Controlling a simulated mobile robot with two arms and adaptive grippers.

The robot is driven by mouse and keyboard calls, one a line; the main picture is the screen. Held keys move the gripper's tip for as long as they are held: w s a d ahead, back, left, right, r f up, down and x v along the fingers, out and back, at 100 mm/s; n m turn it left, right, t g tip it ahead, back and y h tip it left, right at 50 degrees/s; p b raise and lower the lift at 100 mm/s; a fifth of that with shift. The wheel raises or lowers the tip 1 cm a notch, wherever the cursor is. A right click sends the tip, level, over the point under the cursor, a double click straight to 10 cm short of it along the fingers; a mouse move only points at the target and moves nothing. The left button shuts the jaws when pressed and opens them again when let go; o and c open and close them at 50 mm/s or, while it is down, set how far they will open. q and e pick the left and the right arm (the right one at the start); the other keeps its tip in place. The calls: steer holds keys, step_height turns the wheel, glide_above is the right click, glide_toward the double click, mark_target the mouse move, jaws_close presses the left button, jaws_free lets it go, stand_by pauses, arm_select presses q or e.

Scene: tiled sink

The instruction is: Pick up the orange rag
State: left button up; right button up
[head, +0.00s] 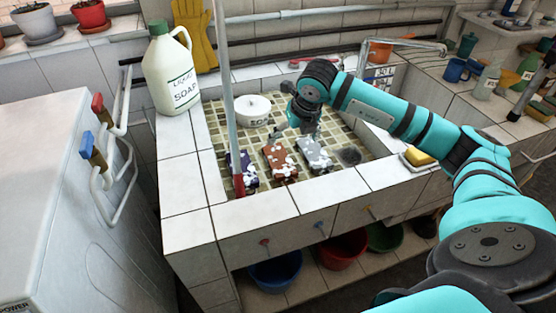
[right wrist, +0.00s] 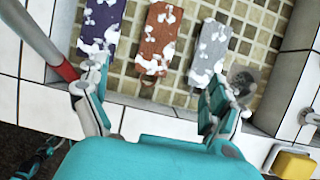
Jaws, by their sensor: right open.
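The orange rag (head: 281,165) lies flat on the tiled sink floor, with white foam patches on it. It lies between a purple rag (head: 246,171) and a grey rag (head: 314,155), both foamy too. In the right wrist view the orange rag (right wrist: 155,45) is at upper middle, ahead of the gap between my fingers. My right gripper (right wrist: 157,90) is open and empty, its fingers spread wider than the orange rag. In the head view my right gripper (head: 293,130) is above the sink, just behind the orange rag. My left gripper is out of view.
A pole (head: 229,100) stands at the sink's left. A white round container (head: 252,109) sits in the back left of the sink. A soap jug (head: 169,75) and a yellow sponge (head: 418,156) are on the rim.

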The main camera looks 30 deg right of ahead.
steer(key=p, duration=0.1)
glide_above(280, 160)
steer(key=s, duration=0.3)
steer(key=f, duration=0.9)
steer(key=shift+w, duration=0.2)
steer(key=shift+p+x, duration=0.5)
steer(key=shift+x, duration=2.3)
steer(key=shift+w+a+r, duration=0.1)
steer(key=c, duration=1.3)
